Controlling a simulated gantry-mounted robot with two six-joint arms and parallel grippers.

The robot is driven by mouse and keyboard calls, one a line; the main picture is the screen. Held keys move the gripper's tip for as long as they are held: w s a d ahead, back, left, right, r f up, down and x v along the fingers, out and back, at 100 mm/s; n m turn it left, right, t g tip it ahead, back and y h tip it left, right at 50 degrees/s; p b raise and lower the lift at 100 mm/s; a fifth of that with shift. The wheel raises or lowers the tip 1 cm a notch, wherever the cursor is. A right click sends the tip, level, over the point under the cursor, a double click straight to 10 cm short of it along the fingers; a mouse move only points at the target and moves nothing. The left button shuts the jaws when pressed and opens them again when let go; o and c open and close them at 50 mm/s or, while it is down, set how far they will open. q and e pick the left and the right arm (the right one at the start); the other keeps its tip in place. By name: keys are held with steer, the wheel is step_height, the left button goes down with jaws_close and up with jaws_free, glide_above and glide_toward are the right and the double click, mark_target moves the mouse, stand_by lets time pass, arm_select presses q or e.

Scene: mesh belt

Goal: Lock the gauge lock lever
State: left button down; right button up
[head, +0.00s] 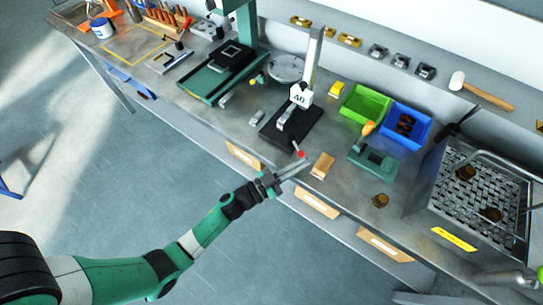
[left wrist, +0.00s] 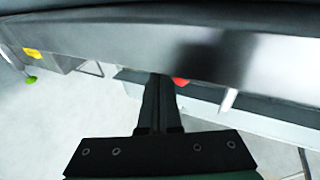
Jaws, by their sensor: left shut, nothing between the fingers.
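The gauge stands on a black base (head: 291,127) on the bench, with an upright column and a white block marked 40 (head: 300,95). A thin lever with a red knob (head: 300,154) sticks out from its front toward the bench edge. My left gripper (head: 304,163) is shut and empty, its fingertips close to the red knob in the head view. In the left wrist view, the shut fingers (left wrist: 160,80) have the red knob (left wrist: 181,82) just to their right, partly hidden. Whether they touch I cannot tell. My right gripper is not in view.
A tan block (head: 322,165) lies right of the fingertips. A green fixture (head: 373,158), green bin (head: 365,104) and blue bin (head: 405,125) stand farther right, then a mesh basket (head: 480,195). The bench front edge runs under my left gripper, with open floor before it.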

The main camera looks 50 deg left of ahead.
arm_select(q)
steer(key=shift+w+d, duration=0.15)
steer(key=shift+w, duration=0.2)
stand_by(1.4)
steer(key=s+d+f, duration=0.1)
steer(key=s+d, duration=0.1)
steer(key=s, duration=0.4)
steer(key=s+d+f, duration=0.1)
steer(key=s+d, duration=0.1)
steer(key=s, duration=0.5)
steer(key=shift+d+f, duration=0.35)
steer(key=shift+d, duration=0.05)
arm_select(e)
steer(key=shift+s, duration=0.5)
